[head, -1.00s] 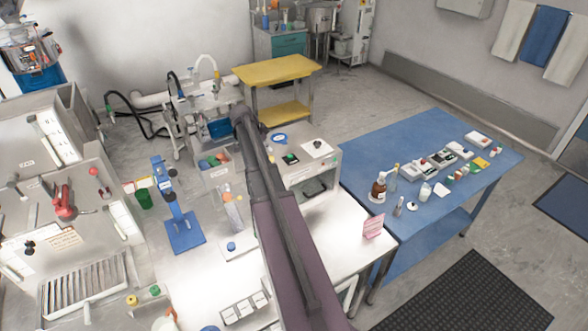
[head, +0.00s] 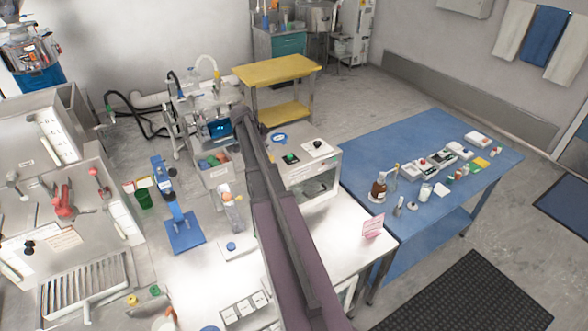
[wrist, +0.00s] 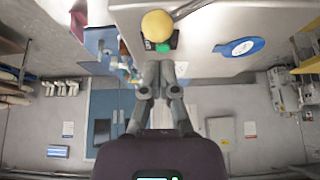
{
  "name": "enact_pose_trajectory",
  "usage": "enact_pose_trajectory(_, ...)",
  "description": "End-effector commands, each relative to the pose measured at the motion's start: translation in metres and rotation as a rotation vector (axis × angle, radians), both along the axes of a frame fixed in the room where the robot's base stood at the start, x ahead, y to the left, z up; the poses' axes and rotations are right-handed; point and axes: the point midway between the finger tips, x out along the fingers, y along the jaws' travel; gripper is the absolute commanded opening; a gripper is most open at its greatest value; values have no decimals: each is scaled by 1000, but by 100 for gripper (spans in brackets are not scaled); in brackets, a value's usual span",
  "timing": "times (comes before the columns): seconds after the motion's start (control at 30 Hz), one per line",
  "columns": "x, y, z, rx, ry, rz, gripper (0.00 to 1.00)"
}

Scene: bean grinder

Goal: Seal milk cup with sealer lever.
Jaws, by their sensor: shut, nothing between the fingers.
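My gripper (wrist: 165,68) shows in the wrist view with its two fingers together and nothing between them. Just beyond the fingertips is a round yellow knob (wrist: 157,24), with a green button (wrist: 163,47) beside it on a grey metal housing. I cannot tell whether the fingers touch either one. In the head view a box-shaped machine (head: 322,187) with a green knob (head: 291,158) and a blue oval label (head: 279,139) stands right of my arm; it looks like the same housing. My arm hides the gripper there. I cannot make out the milk cup or a sealed lid.
A blue stand (head: 186,232) and a dark green cup (head: 143,198) are on the white counter left of my arm. A pink sign (head: 373,226) stands at the counter's right edge. A blue table (head: 452,205) with bottles and boxes is at right. Open floor lies beyond it.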

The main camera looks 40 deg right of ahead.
Motion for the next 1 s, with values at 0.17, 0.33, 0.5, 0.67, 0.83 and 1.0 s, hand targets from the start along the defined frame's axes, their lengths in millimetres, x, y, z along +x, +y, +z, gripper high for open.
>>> enact_pose_trajectory(0.17, 0, 0, -6, 0, 0, 0, 0)
enact_pose_trajectory(0.33, 0, 0, -9, 0, 0, 0, 0)
enact_pose_trajectory(0.5, 0, 0, -8, 0, 0, 0, 0)
enact_pose_trajectory(0.67, 0, 0, -8, 0, 0, 0, 0)
enact_pose_trajectory(0.83, 0, 0, -10, 0, 0, 1, 0)
enact_pose_trajectory(1.0, 0, 1, -15, 0, 0, 1, 0)
